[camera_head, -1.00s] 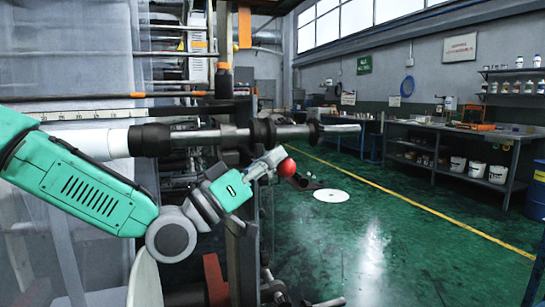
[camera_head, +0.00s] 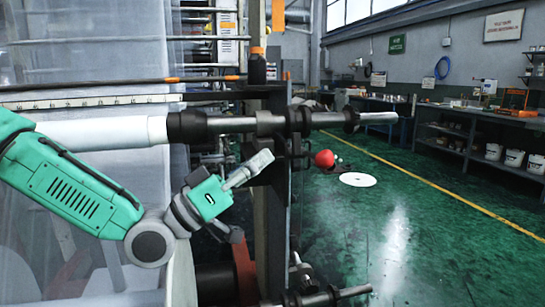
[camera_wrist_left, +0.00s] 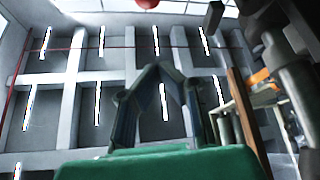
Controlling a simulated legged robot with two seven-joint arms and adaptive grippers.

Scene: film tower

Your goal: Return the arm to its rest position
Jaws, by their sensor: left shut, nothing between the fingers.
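My left arm (camera_head: 70,190), green and grey, comes in from the left in the head view and bends upward at the wrist. My left gripper (camera_head: 262,158) points up and right, with its fingers shut and nothing between them. It is beside the dark upright post of the machine and below the roller shaft. In the left wrist view the two fingertips (camera_wrist_left: 160,70) meet in a point against the ceiling. The right gripper is in neither current view.
A roller shaft (camera_head: 245,123) runs across above my gripper. A red ball knob (camera_head: 325,158) is to its right, apart from it, and also shows in the wrist view (camera_wrist_left: 147,3). The film machine fills the left. Green floor (camera_head: 400,235) is open at right; workbenches (camera_head: 470,125) line the wall.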

